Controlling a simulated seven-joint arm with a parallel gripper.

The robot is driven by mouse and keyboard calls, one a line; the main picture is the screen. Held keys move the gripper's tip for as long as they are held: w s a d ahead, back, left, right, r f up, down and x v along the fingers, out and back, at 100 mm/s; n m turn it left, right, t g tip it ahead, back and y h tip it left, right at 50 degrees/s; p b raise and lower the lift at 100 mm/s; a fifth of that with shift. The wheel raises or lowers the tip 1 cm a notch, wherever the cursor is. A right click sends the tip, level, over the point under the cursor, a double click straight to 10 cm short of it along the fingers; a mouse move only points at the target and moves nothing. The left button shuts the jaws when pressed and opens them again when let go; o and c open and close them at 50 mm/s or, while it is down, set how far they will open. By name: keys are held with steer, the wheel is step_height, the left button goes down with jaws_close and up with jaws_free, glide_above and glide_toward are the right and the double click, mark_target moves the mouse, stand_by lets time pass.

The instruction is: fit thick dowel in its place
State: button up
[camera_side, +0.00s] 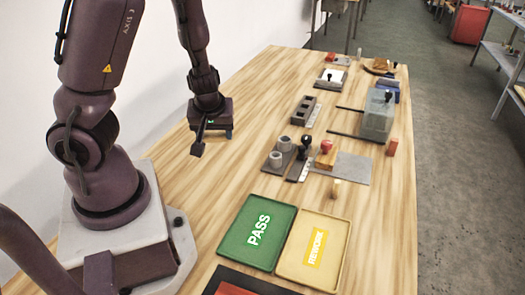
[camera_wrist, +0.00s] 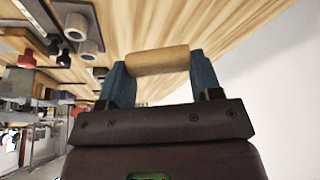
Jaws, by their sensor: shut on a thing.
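My gripper (camera_wrist: 161,72) is shut on a thick, pale wooden dowel (camera_wrist: 158,59). The dowel lies crosswise between the two blue fingers in the wrist view. In the side view my gripper (camera_side: 228,134) is above the left part of the wooden table, left of the fixtures; the dowel cannot be made out there. A dark block with several square openings (camera_side: 304,109) stands to its right. A dark base with two grey hollow cylinders (camera_side: 281,153) is nearer the camera. I cannot tell which one is the dowel's place.
A green PASS tray (camera_side: 257,232) and a yellow REWORK tray (camera_side: 313,247) lie at the front. A red-knobbed wooden piece (camera_side: 326,154), a small pale wooden piece (camera_side: 336,188) and a grey translucent box (camera_side: 378,118) stand to the right. The table's left side is mostly clear.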

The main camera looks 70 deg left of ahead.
steer(key=shift+w+d+m, duration=0.3)
steer(key=shift+m, duration=0.3)
steer(key=w+d+r+m+t+h, duration=0.2)
steer(key=w+d+r+m, duration=0.1)
steer(key=w+d+m, duration=0.4)
steer(key=w+d+r+m+t+h, duration=0.1)
steer(key=w+d+r+m+h, duration=0.15)
steer(key=w+d+m, duration=0.45)
steer(key=n+g+y, duration=0.1)
steer(key=n+y, duration=0.3)
steer(key=n, duration=0.6)
glide_above(267, 178)
step_height(267, 178, down, 10)
steer(key=shift+s+d+f, duration=0.15)
steer(key=shift+f, duration=1.25)
steer(key=shift+s+d+f, duration=0.1)
steer(key=shift+f, duration=1.25)
steer(key=shift+s+d+f, duration=0.15)
steer(key=shift+f, duration=1.25)
steer(key=o, duration=1)
steer(key=shift+f, duration=0.1)
steer(key=shift+c, duration=0.2)
